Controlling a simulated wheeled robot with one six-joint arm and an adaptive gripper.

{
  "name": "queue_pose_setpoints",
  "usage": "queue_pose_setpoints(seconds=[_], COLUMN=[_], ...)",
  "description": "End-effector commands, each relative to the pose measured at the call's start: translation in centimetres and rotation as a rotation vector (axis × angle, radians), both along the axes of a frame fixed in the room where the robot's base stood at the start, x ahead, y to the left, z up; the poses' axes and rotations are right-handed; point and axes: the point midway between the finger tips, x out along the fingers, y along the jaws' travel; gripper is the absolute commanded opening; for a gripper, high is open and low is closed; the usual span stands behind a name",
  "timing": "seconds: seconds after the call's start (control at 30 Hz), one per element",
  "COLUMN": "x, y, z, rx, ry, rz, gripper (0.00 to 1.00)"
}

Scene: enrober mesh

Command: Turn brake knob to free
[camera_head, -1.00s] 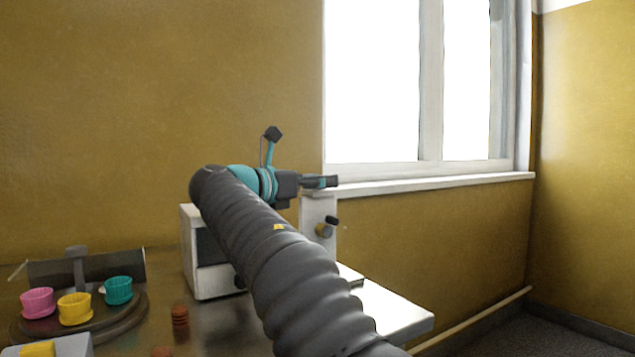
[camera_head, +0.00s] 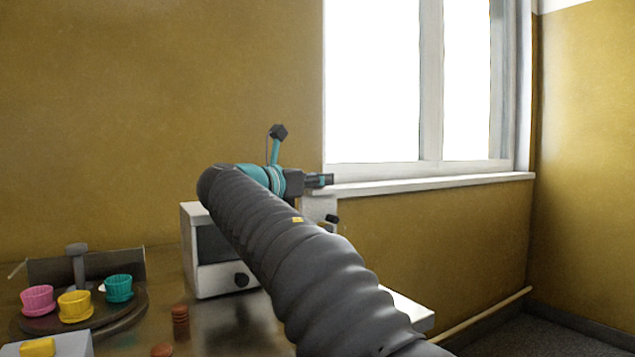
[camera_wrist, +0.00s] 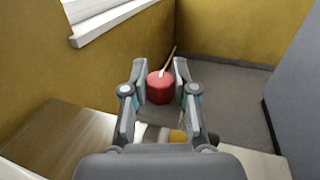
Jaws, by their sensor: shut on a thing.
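In the wrist view, a round red knob (camera_wrist: 160,88) sits between the fingers of my gripper (camera_wrist: 160,80). A pale mark shows on its top face. The fingers are closed on its two sides. In the head view, my gripper (camera_head: 326,180) is above the white post (camera_head: 317,205) at the right end of the table, pointing right, in front of the window sill. The red knob cannot be made out there. The knob's base is hidden behind the fingers in the wrist view.
A white box (camera_head: 207,281) with a dark dial (camera_head: 241,280) stands left of my arm. Pink (camera_head: 38,299), yellow (camera_head: 75,306) and teal (camera_head: 118,288) cups sit on a round turntable. A dark knob (camera_head: 332,218) juts from the post. The window sill (camera_head: 430,185) runs close behind.

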Motion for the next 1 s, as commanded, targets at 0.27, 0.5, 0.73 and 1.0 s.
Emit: queue_pose_setpoints(seconds=[0.27,0.5,0.73,1.0], x=[-0.16,-0.10,-0.03,0.03], y=[-0.28,-0.33,-0.39,-0.17], z=[0.25,0.34,0.51,0.38], rx=[-0.001,0.000,-0.001,-0.001], ry=[-0.003,-0.003,-0.002,-0.001], rz=[0.241,0.467,0.672,0.838], gripper=[0.00,0.00,0.00,0.00])
